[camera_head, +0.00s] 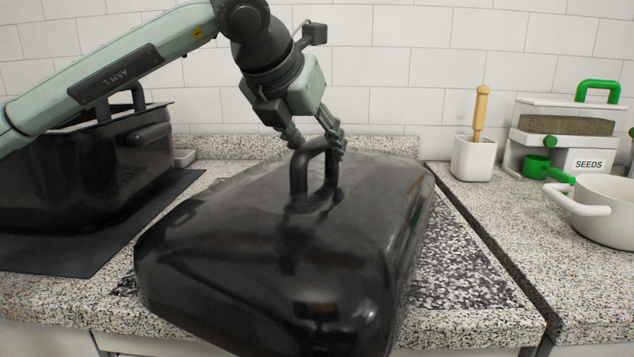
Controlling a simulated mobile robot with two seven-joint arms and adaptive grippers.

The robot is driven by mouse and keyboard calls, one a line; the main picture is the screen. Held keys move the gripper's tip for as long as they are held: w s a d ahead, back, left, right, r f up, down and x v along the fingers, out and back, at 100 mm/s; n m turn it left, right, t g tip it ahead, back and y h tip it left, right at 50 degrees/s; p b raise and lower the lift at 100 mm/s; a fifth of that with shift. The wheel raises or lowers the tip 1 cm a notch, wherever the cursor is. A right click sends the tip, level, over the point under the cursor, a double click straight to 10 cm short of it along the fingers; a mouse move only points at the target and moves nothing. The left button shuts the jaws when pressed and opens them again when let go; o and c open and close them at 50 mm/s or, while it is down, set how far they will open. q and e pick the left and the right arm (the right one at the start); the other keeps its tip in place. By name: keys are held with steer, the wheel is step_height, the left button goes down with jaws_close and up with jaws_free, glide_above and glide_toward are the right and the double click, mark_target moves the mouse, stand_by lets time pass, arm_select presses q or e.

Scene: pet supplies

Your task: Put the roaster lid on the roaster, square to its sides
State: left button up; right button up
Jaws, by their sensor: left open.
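The black roaster lid (250,240) fills the middle of the head view, domed side up, turned at an angle to the counter edge. A loop handle (300,180) stands on its top. My left gripper (316,143) is open, with its fingers down at the top bar of this handle. I cannot tell whether they touch it. The black roaster (85,175) stands at the left, with a side handle (148,135). My left arm hides part of its top, and its inside is hidden. My right gripper is out of view.
The roaster stands on a dark mat (150,220). The lid reaches over the counter's front edge. On the right counter are a white cup with a wooden-handled tool (474,158), a seeds container (585,161), a green scoop (540,167) and a white pot (605,212). A tiled wall stands behind.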

arm_select(q)
steer(key=shift+w+f, duration=0.1)
jaws_close()
stand_by(0.4)
steer(key=shift+r, duration=0.25)
